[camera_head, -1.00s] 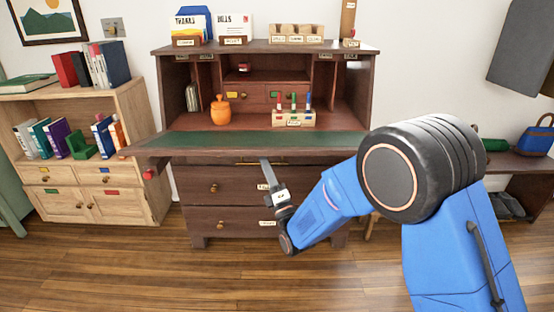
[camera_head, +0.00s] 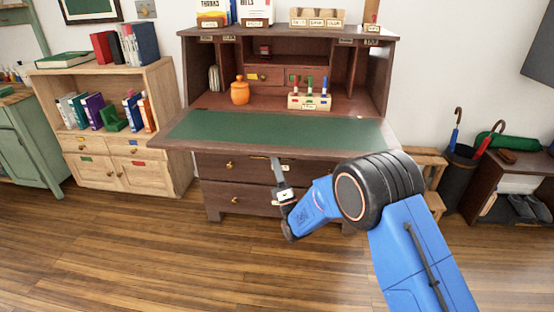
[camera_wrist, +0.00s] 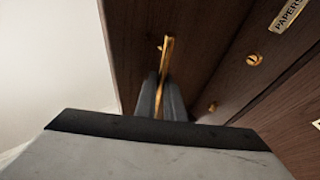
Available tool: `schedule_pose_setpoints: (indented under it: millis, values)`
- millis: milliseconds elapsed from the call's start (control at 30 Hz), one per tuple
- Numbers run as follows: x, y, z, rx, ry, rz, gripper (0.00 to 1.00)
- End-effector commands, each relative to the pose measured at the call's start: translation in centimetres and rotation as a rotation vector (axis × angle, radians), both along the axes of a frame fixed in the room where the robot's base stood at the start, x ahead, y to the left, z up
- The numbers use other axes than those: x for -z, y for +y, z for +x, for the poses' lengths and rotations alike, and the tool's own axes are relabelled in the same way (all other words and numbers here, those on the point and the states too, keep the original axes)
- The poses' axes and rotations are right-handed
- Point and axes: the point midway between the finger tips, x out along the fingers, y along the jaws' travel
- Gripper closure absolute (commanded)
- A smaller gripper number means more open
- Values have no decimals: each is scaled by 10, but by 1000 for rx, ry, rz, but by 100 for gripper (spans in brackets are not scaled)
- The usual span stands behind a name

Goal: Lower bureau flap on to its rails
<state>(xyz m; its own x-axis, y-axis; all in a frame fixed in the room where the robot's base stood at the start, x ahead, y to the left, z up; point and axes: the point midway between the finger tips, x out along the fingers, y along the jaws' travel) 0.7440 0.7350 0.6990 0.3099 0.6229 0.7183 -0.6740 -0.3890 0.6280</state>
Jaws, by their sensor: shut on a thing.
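The dark wooden bureau's flap (camera_head: 270,130), lined in green, is down and looks roughly level, its front edge towards me. Whether its underside rests on the rails cannot be told; the rails are hidden beneath it. My gripper (camera_head: 277,162) is just below the flap's front edge, near the middle. In the wrist view my gripper (camera_wrist: 166,98) is shut on a narrow brass piece (camera_wrist: 168,55) against dark wood. What the brass piece belongs to is not clear.
An orange jar (camera_head: 240,91) and a pen rack (camera_head: 309,101) stand inside the bureau. Drawers (camera_head: 236,196) lie below the flap. A bookcase (camera_head: 110,120) stands left, and a stool (camera_head: 431,165) and umbrella stand (camera_head: 455,170) right. The front floor is clear.

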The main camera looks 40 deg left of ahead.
Motion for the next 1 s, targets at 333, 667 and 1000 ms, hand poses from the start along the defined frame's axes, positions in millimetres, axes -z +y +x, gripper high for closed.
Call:
schedule_pose_setpoints:
  millis: [333, 667, 1000]
  values:
    - [-1, -2, 6, 10, 1, 4, 100]
    - [-1, -1, 3, 5, -1, 3, 72]
    - [1, 0, 2, 1, -2, 3, 72]
